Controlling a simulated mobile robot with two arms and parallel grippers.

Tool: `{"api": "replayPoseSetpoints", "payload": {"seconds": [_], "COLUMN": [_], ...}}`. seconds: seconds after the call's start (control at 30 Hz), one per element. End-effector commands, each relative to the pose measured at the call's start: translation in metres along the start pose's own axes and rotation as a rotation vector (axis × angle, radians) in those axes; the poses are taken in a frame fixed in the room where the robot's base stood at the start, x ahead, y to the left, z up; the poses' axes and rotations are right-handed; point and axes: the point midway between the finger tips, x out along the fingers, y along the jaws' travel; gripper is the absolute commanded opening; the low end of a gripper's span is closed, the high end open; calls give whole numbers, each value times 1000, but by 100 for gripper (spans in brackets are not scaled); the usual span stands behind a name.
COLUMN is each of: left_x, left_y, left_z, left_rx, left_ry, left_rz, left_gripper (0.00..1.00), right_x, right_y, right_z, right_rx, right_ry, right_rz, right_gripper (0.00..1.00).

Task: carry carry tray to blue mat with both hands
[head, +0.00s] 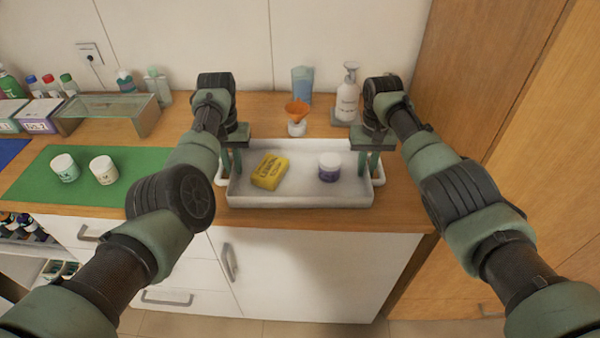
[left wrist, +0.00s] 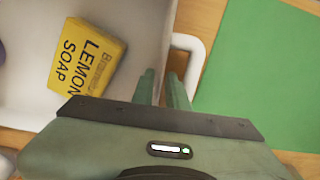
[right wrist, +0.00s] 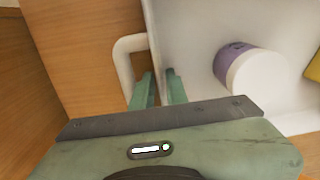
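The white carry tray (head: 300,198) sits at the counter's front edge. It holds a yellow lemon soap box (head: 270,171) on the left and a purple-and-white jar (head: 329,167) on the right. My left gripper (head: 232,161) points down at the tray's left end, and my right gripper (head: 368,164) at its right end. In the left wrist view the fingers (left wrist: 161,85) stand a small gap apart beside the white handle; the right wrist view shows the same (right wrist: 159,87). Whether they press on the tray is unclear. The blue mat (head: 10,151) shows partly at the far left.
A green mat (head: 85,190) with two white jars (head: 84,169) lies between the tray and the blue mat. Behind the tray stand an orange-topped white holder (head: 297,127), a blue cup (head: 302,86) and a pump bottle (head: 347,95). A wooden cabinet (head: 500,120) rises on the right.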

Motion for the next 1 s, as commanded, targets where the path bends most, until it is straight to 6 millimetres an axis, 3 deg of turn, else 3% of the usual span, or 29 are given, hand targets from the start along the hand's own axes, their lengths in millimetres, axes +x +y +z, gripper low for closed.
{"api": "replayPoseSetpoints", "payload": {"seconds": [0.03,0.1,1.0], "left_x": [0,0,-1], "left_y": [0,0,0], "left_z": [0,0,0], "left_rx": [0,0,0], "left_ry": [0,0,1], "left_rz": [0,0,0], "left_gripper": [15,0,0], "right_x": [0,0,-1], "right_y": [0,0,0], "right_z": [0,0,0], "right_rx": [0,0,0], "right_ry": [0,0,0], "right_rz": [0,0,0], "right_gripper": [15,0,0]}}
